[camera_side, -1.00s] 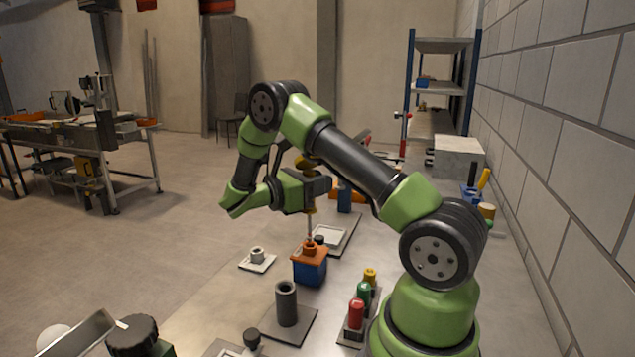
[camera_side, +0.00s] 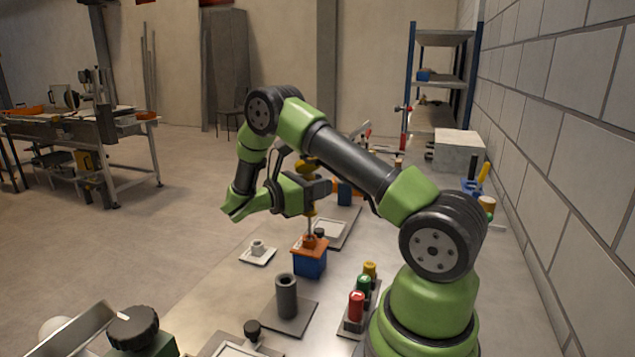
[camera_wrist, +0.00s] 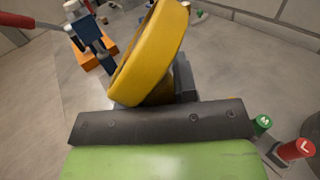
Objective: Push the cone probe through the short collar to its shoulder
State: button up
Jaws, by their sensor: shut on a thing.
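The cone probe (camera_side: 310,209) has a yellow handle and a thin metal shaft, and stands upright in the side view. My gripper (camera_side: 311,190) is shut on its handle. The shaft runs down to the short orange collar (camera_side: 310,243) on top of a blue box (camera_side: 310,263). Its tip is out of sight at the collar, and a short length of shaft shows above. In the wrist view the yellow handle (camera_wrist: 150,55) fills the middle and hides the collar.
A white plate with a small collar (camera_side: 257,250) lies left of the box. A tall dark tube (camera_side: 287,295) stands in front. Red, green and yellow capped pieces (camera_side: 357,305) stand in a rack to the right. A pale tray (camera_side: 330,231) lies behind.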

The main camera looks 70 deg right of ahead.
aim_at(316, 211)
jog(key=shift+f, duration=2.9)
dwell(0.6)
